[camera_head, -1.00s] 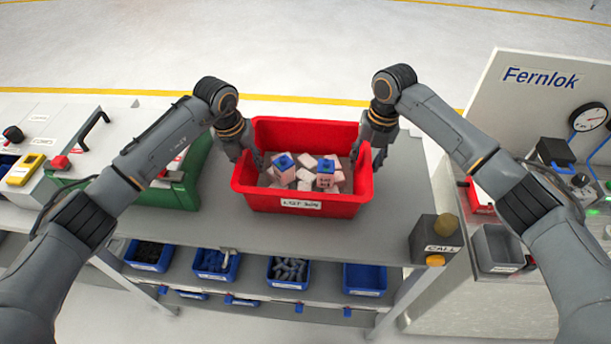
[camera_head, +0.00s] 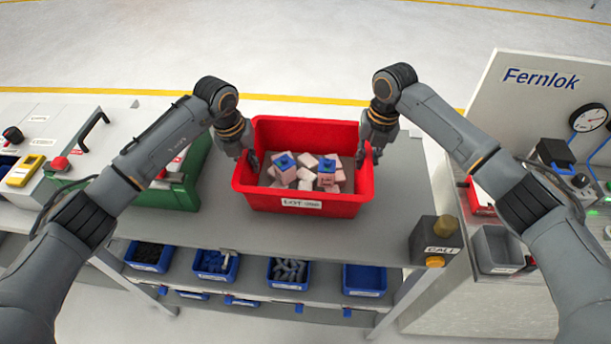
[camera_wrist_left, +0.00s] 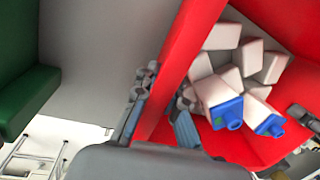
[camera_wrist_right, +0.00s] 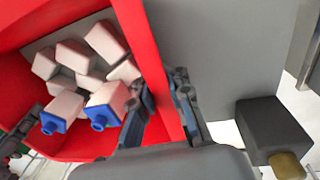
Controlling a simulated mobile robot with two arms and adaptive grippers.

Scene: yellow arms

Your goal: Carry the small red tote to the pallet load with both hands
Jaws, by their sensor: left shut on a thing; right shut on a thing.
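The small red tote (camera_head: 300,202) is at the middle of the grey bench in the head view, its label facing me. Several pale pink blocks and two blue-capped bottles (camera_head: 285,168) lie inside it. My left gripper (camera_head: 248,160) is shut on the tote's left wall; in the left wrist view its fingers (camera_wrist_left: 160,110) straddle the red rim. My right gripper (camera_head: 371,155) is shut on the right wall; in the right wrist view its fingers (camera_wrist_right: 165,105) straddle that rim. I cannot tell whether the tote's base touches the bench. No pallet load shows.
A green tote (camera_head: 180,195) stands close on the left. A call box (camera_head: 436,240) and a grey bin (camera_head: 495,248) are at the right, near the Fernlok panel (camera_head: 540,90). Several blue bins (camera_head: 215,264) sit on the shelf below. Open floor (camera_head: 300,50) lies beyond the bench.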

